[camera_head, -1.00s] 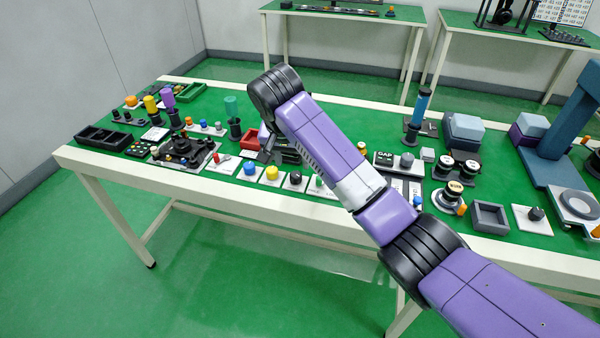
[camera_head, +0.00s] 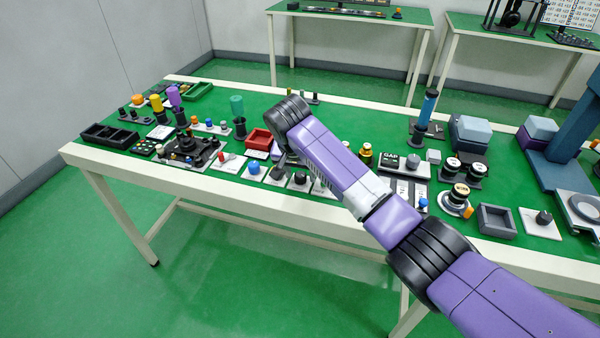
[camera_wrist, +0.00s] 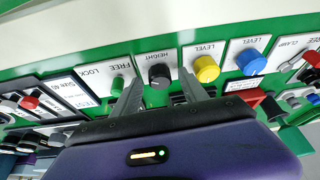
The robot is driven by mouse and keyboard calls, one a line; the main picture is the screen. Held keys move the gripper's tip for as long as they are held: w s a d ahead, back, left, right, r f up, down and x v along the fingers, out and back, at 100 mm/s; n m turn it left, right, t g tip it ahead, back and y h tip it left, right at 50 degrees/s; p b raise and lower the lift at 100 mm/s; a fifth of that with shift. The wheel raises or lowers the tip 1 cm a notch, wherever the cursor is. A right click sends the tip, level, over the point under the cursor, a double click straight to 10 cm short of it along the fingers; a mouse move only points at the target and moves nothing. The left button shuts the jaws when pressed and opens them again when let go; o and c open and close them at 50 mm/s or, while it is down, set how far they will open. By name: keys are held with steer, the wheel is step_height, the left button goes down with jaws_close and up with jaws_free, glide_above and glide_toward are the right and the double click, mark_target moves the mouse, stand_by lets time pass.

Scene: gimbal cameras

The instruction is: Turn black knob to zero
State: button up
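The black knob (camera_wrist: 159,75) sits on a white plate labelled HEIGHT in the wrist view. It also shows in the head view (camera_head: 300,178), near the front edge of the table. My gripper (camera_wrist: 161,78) is open, with one fingertip to each side of the black knob. Whether the fingers touch it or hover above it, I cannot tell. The knob's pointer and any zero mark are too small to read. In the head view, my gripper (camera_head: 282,161) is partly hidden behind my arm, close to the knob.
In the wrist view, a green knob (camera_wrist: 118,86) is left of the black one. A yellow knob (camera_wrist: 206,69) and a blue knob (camera_wrist: 250,62), both labelled LEVEL, are to its right. A red tray (camera_head: 258,138) stands behind the row. The table is crowded.

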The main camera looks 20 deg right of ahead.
jaws_close()
